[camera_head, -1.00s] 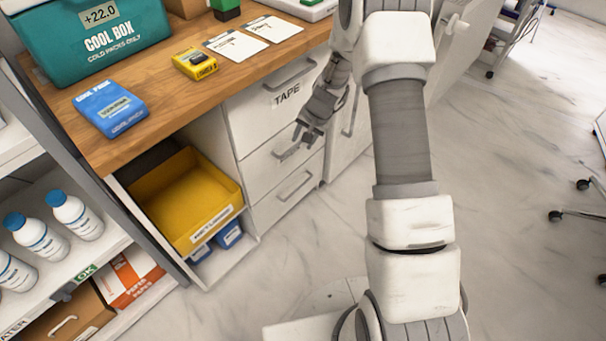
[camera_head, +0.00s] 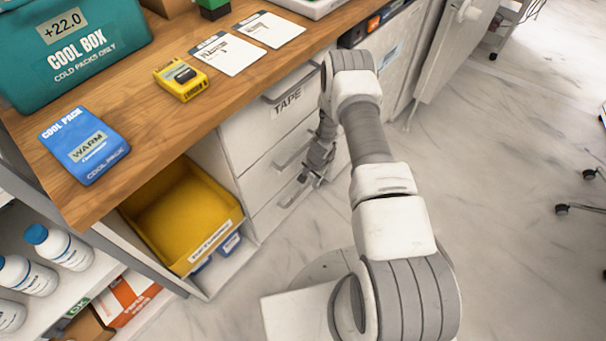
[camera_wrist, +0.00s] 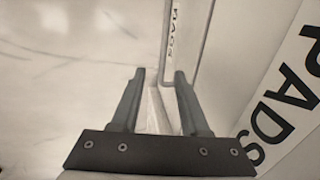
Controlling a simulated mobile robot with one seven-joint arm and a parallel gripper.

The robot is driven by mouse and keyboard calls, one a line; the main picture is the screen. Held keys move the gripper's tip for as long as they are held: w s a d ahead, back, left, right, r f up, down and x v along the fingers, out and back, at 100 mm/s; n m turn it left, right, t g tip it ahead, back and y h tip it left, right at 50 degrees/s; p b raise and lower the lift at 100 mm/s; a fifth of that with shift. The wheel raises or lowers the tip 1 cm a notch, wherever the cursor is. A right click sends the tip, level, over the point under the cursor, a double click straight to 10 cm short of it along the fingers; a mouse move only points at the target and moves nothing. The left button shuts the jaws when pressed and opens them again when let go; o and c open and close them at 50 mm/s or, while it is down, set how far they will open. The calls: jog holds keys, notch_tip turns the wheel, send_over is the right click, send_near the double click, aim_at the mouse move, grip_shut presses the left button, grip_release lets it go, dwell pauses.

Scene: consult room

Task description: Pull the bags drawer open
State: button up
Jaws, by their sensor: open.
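The bags drawer (camera_head: 268,219) is the lowest of three white drawers under the wooden counter and looks shut. Its handle (camera_head: 292,192) is a horizontal grey bar. My gripper (camera_head: 312,178) is low in front of the drawers, close to the right end of that handle.
The TAPE drawer (camera_head: 268,112) is on top; the middle drawer carries a PADS label (camera_wrist: 285,100), close at the right in the wrist view. A yellow bin (camera_head: 180,215) stands left of the drawers.

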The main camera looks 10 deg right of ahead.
aim_at(305, 187)
jog(key=f+b, duration=0.1)
jog(key=f, duration=0.1)
jog(key=w+f+b, duration=0.1)
jog(key=f, duration=0.2)
jog(key=w+f, duration=0.1)
jog(key=f, duration=0.1)
jog(key=shift+a+f+b, duration=0.3)
jog(key=shift+a+b, duration=0.1)
jog(key=shift+c, duration=0.3)
grip_shut()
dwell(0.9)
